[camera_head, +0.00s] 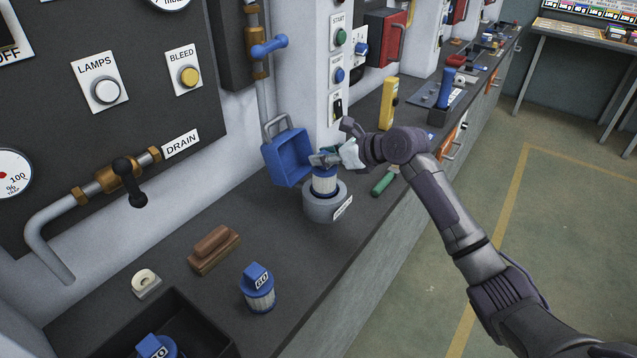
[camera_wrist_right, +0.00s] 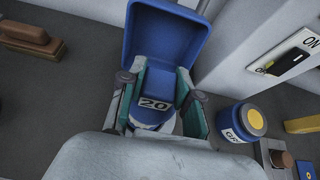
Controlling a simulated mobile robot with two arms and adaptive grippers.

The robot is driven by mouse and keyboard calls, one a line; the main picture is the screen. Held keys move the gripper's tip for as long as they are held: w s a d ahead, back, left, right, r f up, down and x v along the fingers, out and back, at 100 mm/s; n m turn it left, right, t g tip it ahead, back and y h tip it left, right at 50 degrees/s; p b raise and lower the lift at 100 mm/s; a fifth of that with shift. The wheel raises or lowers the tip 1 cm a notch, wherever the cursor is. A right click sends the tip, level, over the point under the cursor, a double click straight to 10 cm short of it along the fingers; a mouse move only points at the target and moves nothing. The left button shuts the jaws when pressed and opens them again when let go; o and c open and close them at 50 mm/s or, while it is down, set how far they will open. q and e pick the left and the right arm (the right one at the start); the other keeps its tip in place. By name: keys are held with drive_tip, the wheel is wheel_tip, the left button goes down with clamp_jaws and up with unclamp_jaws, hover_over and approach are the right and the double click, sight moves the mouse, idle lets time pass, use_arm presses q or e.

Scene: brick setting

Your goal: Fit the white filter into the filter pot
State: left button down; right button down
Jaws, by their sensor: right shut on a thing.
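A filter with a white pleated body and blue cap (camera_head: 323,184) stands upright at the grey round filter pot (camera_head: 322,210) on the dark bench. Some of the pleated body shows above the pot's rim; its lower end is hidden, so I cannot tell how deep it sits. My right gripper (camera_head: 328,160) is shut on the filter's cap from above. In the right wrist view the cap (camera_wrist_right: 155,104) carries the number 20 and lies between the teal finger pads of my right gripper (camera_wrist_right: 160,92). The left gripper is not in view.
A second blue-capped filter (camera_head: 259,290) stands free on the bench, and another (camera_head: 154,347) is in a black tray (camera_head: 203,326). A blue scoop-like container (camera_head: 285,160) is close behind the pot. A brown brush (camera_head: 212,250) and green-handled tool (camera_head: 383,184) lie nearby.

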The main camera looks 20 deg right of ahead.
sight(325, 172)
drive_tip(key=shift+f, duration=0.4)
wheel_tip(325, 172, down, 4)
drive_tip(key=shift+r, duration=0.1)
drive_tip(key=shift+f, duration=0.65)
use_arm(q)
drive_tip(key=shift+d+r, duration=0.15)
use_arm(e)
drive_tip(key=shift+f, duration=0.1)
drive_tip(key=c, duration=0.8)
unclamp_jaws()
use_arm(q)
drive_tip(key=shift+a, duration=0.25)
